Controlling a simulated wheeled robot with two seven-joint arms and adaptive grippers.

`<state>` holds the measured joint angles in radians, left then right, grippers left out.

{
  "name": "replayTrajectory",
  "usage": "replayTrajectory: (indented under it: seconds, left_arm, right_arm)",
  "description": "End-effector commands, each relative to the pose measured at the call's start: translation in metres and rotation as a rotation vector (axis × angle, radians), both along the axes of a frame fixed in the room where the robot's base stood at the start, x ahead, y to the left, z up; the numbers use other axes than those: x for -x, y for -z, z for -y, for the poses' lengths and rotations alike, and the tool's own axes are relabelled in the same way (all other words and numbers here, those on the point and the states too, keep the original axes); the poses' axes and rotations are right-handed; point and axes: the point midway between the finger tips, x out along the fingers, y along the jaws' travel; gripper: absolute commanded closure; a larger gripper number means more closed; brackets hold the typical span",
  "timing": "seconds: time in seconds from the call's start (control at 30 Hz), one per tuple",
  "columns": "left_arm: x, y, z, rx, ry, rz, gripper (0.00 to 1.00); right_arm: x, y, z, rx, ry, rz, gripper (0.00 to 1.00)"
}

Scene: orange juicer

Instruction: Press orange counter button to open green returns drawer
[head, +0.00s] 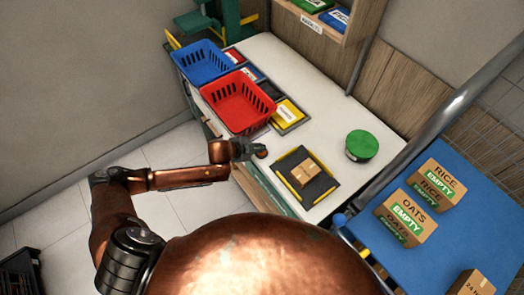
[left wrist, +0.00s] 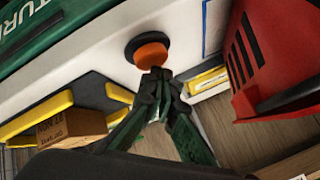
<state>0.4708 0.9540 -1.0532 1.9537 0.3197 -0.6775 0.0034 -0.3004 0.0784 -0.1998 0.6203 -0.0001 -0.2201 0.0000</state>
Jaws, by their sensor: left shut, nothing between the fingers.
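The orange button (left wrist: 152,54) sits on a dark round base on the white counter. It shows partly in the head view (head: 263,153), next to my left gripper (head: 246,149). My left gripper is shut and empty. In the left wrist view its fingertips (left wrist: 156,82) point at the button and overlap its lower edge; I cannot tell whether they touch it. The green returns drawer front (left wrist: 38,28), with white lettering partly cut off, is at the top left of the left wrist view. The green front (head: 262,187) under the counter edge also shows in the head view. My right gripper is not in view.
A red basket (head: 238,100) and a blue basket (head: 202,62) stand on the counter beyond my left gripper. A small carton (head: 306,171) lies on a dark tray with yellow edges. A green round container (head: 361,145) stands farther right. A blue table (head: 400,260) holds several boxes.

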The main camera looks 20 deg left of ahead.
Motion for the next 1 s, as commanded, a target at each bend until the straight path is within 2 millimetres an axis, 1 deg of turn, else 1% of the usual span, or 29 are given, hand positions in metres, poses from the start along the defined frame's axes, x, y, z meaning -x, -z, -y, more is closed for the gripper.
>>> replayTrajectory:
  seconds: [1.0]
  left_arm:
    - [0.0,0.011,0.0,0.0,-0.001,-0.002,1.0]
  right_arm:
    - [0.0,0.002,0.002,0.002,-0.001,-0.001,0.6]
